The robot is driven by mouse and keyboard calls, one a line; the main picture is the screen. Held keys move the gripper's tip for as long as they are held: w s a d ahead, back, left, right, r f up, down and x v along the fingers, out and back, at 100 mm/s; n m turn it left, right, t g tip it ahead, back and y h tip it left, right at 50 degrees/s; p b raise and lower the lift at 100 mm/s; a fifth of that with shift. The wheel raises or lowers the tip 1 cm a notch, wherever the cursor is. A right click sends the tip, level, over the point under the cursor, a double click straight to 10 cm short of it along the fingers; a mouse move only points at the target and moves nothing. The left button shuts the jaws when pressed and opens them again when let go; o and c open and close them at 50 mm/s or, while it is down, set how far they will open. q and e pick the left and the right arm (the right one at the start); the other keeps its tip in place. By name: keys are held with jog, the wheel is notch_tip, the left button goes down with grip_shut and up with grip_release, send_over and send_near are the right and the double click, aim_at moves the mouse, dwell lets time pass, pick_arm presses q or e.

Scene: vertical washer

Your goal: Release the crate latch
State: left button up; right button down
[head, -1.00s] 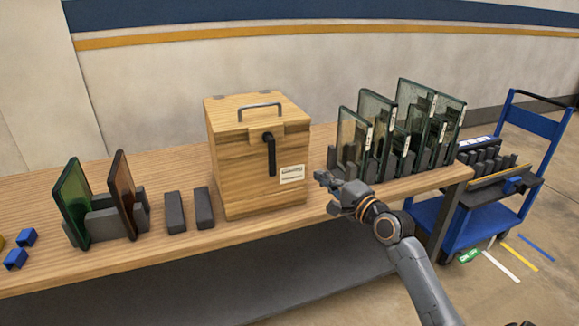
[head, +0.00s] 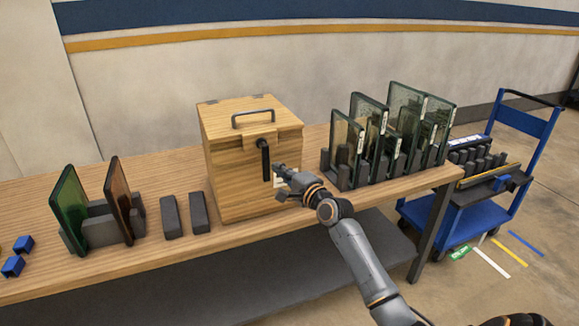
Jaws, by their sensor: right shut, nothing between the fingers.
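The wooden crate (head: 232,170) stands on the table with its lid closed and a dark handle on top. Its black latch (head: 265,162) is on the front face, with the lever hanging straight down. My right gripper (head: 278,180) is shut and empty, in front of the crate's front face just right of the latch's lower end. It partly hides the white label on the crate. I cannot tell whether its fingertips touch the latch. My left gripper is not in view.
The wooden table (head: 150,258) carries green and brown glass panels (head: 70,208) in dark holders at left, and two dark blocks (head: 198,212) beside the crate. A blue cart (head: 470,215) is at far right.

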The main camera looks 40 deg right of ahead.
aim_at(265, 175)
jog(key=shift+f, duration=0.1)
